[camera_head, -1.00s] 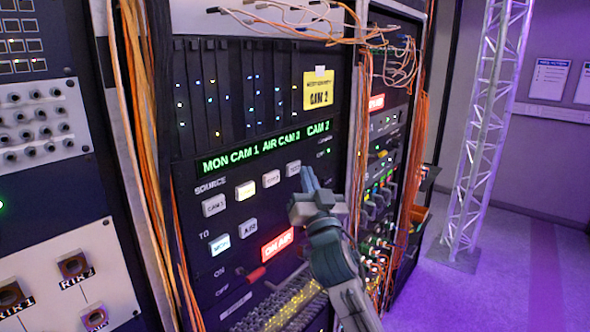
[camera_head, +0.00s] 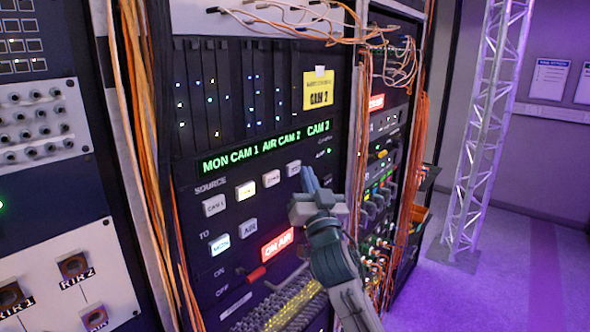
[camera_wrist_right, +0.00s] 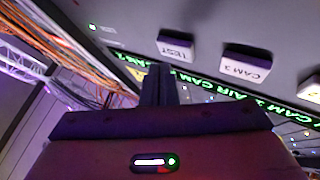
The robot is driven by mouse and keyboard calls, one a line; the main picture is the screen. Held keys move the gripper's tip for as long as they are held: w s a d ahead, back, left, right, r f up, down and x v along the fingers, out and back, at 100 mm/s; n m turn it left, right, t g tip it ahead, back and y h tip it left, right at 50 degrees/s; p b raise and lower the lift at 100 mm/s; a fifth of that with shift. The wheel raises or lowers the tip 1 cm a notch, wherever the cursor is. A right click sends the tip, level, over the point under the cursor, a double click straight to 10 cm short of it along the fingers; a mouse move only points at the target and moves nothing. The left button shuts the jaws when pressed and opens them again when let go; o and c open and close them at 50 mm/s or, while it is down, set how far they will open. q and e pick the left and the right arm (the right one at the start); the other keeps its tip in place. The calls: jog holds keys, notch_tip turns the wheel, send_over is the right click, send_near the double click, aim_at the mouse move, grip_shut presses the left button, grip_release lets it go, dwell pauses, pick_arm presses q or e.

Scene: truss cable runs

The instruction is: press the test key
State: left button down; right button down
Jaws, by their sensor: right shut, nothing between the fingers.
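The test key (camera_head: 293,168) is a pale cap at the right end of the source row on the dark panel. In the right wrist view the test key (camera_wrist_right: 176,48) reads TEST upside down and looks unlit. My right gripper (camera_head: 308,179) is shut and empty, just right of and below the key in the head view. In the right wrist view the closed fingertips (camera_wrist_right: 158,70) appear just below the key, with a small gap in the picture. Distance to the panel is hard to judge. My left gripper is not in view.
The CAM 3 key (camera_head: 271,178) sits beside the test key. The source key left of it (camera_head: 245,190) glows yellow. A red ON AIR lamp (camera_head: 277,246) is lit below. A green text display (camera_head: 265,148) runs above. Orange cables (camera_head: 410,190) hang at right.

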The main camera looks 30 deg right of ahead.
jog(key=shift+w, duration=0.1)
jog(key=shift+w+a, duration=0.2)
jog(key=shift+w, duration=0.15)
jog(key=shift+w+a, duration=0.15)
jog(key=shift+w, duration=0.25)
dwell(0.7)
dwell(0.4)
jog(key=shift+s+d+b, duration=0.35)
jog(key=shift+s+b, duration=0.2)
jog(key=shift+s, duration=0.25)
jog(key=shift+s+d+b, duration=0.3)
jog(key=shift+s+b, duration=0.05)
jog(key=shift+s, duration=0.4)
jog(key=shift+s+d+b, duration=0.3)
jog(key=shift+s+d, duration=0.05)
jog(key=shift+s, duration=0.45)
jog(key=shift+s+d+b, duration=0.3)
jog(key=shift+s+b, duration=0.05)
jog(key=shift+s, duration=0.4)
